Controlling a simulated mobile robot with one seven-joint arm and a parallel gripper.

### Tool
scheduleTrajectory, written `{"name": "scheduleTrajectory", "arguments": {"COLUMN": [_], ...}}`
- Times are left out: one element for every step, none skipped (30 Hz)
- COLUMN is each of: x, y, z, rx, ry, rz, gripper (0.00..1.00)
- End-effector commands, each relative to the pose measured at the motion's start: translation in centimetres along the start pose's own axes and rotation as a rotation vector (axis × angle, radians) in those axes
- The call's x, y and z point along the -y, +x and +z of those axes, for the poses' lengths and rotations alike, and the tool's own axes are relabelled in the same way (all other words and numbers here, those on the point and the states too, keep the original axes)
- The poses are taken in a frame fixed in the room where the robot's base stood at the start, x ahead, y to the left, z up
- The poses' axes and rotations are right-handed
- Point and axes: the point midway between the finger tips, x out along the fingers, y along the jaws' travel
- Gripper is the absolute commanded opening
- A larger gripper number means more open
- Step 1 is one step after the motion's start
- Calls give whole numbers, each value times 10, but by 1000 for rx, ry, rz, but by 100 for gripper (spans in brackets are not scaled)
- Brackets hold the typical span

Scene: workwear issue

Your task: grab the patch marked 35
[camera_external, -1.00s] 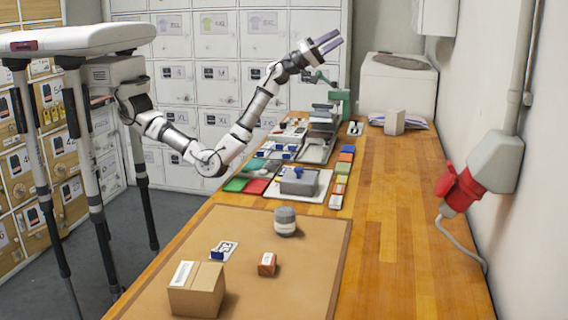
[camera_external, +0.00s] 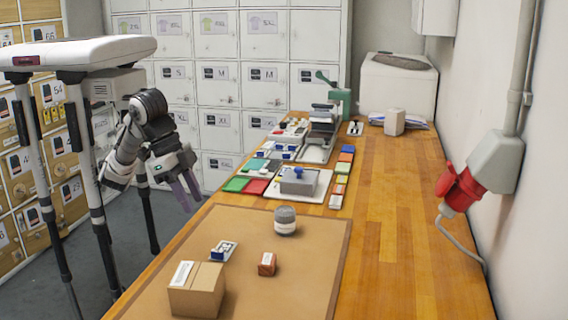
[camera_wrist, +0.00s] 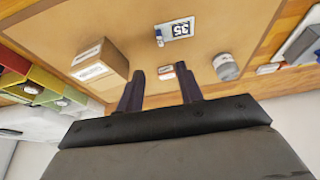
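My gripper (camera_external: 188,192) hangs beside the table's left edge, fingers pointing down, well apart from the patch. In the wrist view the two dark fingers of my gripper (camera_wrist: 162,84) are spread, with nothing held between them.
Near the patch on the mat (camera_external: 310,240) are a cardboard box (camera_external: 196,291), a small red-orange box (camera_external: 267,264) and a grey roll (camera_external: 285,221). Trays and coloured pads (camera_external: 257,187) fill the bench's far part. Coloured bins (camera_wrist: 45,78) show left in the wrist view.

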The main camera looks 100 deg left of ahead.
Motion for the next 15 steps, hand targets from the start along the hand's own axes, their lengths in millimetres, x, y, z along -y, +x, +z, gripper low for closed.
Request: {"name": "scheduleTrajectory", "arguments": {"x": [0,1,1,1,0,1,1,1,1,1,1,1,1,1,1], "y": [8,14,22,28,34,42,48,53,60,64,67,72,74,76,78], "z": [0,0,0,0,0,0,0,0,-1,-1,-1,-1,-1,-1,-1], "rx": [4,4,3,4,3,3,2,1,2,1,1,0,-1,-1,-1], "ry": [0,0,0,1,1,1,0,0,1,0,0,0,1,0,0], "rz": [-3,-4,-3,-3,-3,-2,-2,-2,-1,0,0,0,0,1,1], "gripper": [36,36,36,36,36,36,36,36,36,36,36,36,36,36,36]}}
